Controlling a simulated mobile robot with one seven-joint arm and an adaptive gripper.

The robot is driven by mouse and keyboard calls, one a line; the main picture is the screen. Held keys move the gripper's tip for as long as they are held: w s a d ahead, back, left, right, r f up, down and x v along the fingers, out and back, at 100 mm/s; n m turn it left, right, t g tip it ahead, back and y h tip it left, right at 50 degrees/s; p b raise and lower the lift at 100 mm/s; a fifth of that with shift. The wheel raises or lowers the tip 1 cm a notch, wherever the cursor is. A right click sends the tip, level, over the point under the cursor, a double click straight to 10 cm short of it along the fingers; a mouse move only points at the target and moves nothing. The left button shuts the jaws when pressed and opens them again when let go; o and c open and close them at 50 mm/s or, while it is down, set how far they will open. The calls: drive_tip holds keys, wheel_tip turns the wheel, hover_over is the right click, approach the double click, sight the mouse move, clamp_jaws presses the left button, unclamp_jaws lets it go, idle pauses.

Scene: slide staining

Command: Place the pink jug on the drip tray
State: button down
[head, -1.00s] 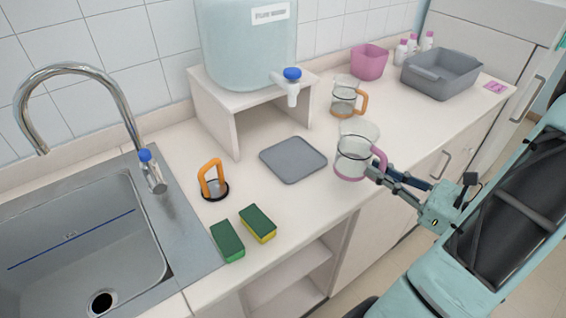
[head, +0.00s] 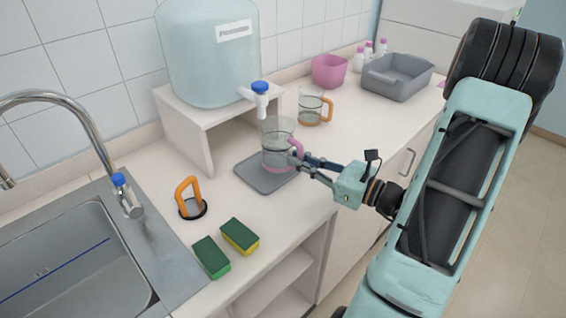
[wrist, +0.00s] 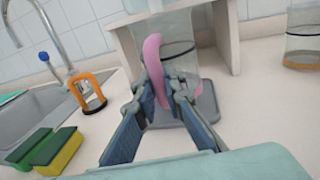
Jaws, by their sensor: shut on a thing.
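The pink jug (head: 277,138) is clear with a pink handle and a pink base band. It is upright over the back right part of the grey drip tray (head: 252,180). I cannot tell whether its base touches the tray. My gripper (head: 299,160) is shut on the jug's pink handle from the right. In the wrist view the gripper (wrist: 165,92) closes around the pink handle (wrist: 153,60), with the jug's clear body (wrist: 180,45) behind it. The drip tray (wrist: 205,112) shows below the jug there.
The water tank (head: 208,60) with a blue-topped tap (head: 260,92) stands on a white stand left of and behind the jug. An orange-handled jug (head: 312,106) is behind right. Sponges (head: 239,236), an orange-handled item (head: 190,198) and the sink (head: 75,265) are at left.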

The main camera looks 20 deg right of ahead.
sight(287, 166)
drive_tip(key=x, duration=0.4)
drive_tip(key=shift+a, duration=0.1)
drive_tip(key=f, duration=0.3)
drive_tip(key=shift+w+a, duration=0.15)
drive_tip(key=shift+w, duration=0.25)
drive_tip(key=shift+f, duration=0.25)
drive_tip(key=shift+f, duration=0.1)
drive_tip(key=shift+f, duration=0.15)
drive_tip(key=c, duration=2)
unclamp_jaws()
